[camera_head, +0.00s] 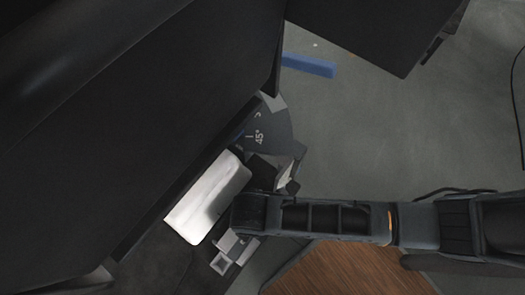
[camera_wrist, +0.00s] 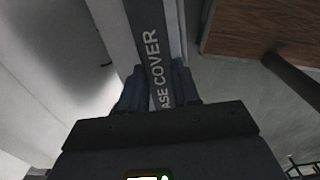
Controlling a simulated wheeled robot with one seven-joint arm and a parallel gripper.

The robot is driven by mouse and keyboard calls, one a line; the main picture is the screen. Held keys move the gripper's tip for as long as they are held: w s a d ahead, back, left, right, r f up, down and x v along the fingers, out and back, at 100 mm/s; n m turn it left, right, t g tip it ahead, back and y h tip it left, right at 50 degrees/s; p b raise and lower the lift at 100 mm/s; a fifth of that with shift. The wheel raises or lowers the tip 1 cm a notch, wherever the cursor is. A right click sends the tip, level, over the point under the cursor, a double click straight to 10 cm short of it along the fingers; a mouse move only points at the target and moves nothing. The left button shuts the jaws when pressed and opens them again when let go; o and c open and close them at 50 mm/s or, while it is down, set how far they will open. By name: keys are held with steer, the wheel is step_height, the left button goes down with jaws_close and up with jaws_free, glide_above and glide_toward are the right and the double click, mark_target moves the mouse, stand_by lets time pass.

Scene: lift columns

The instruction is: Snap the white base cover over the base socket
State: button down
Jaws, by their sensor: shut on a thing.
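A white rounded block, which looks like the base cover (camera_head: 205,198), stands tilted beside the large dark panel in the head view. My gripper (camera_head: 238,212) is at its right side, with the fingertips largely hidden. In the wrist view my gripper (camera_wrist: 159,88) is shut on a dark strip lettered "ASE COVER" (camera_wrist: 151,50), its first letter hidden. A broad white surface (camera_wrist: 55,75) lies left of the fingers. I cannot make out the base socket for sure; a small grey square fitting (camera_head: 222,262) shows below the white block.
Large dark panels (camera_head: 130,110) fill the left and top (camera_head: 385,25). A dark grey part marked 45° (camera_head: 265,130) is above my gripper. A blue bar (camera_head: 308,65) lies on the grey floor (camera_head: 400,130), which is open at right. A brown wooden surface (camera_head: 345,272) is below my arm.

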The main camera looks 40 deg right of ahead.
steer(key=shift+w+a+f+b, duration=0.1)
steer(key=shift+w+a+b, duration=0.3)
steer(key=shift+w, duration=0.45)
steer(key=shift+w+a+f+b, duration=0.1)
steer(key=shift+w+a+b, duration=0.05)
steer(key=shift+w+b, duration=0.65)
steer(key=shift+w+a+b, duration=0.3)
steer(key=shift+w+b, duration=0.05)
steer(key=shift+w, duration=0.6)
steer(key=shift+f, duration=0.9)
steer(key=shift+d+f, duration=0.2)
steer(key=shift+f, duration=0.35)
steer(key=shift+c, duration=1.2)
jaws_free()
steer(key=shift+r+p, duration=0.2)
steer(key=shift+p, duration=0.2)
steer(key=shift+r+p, duration=4.1)
steer(key=shift+p, duration=0.2)
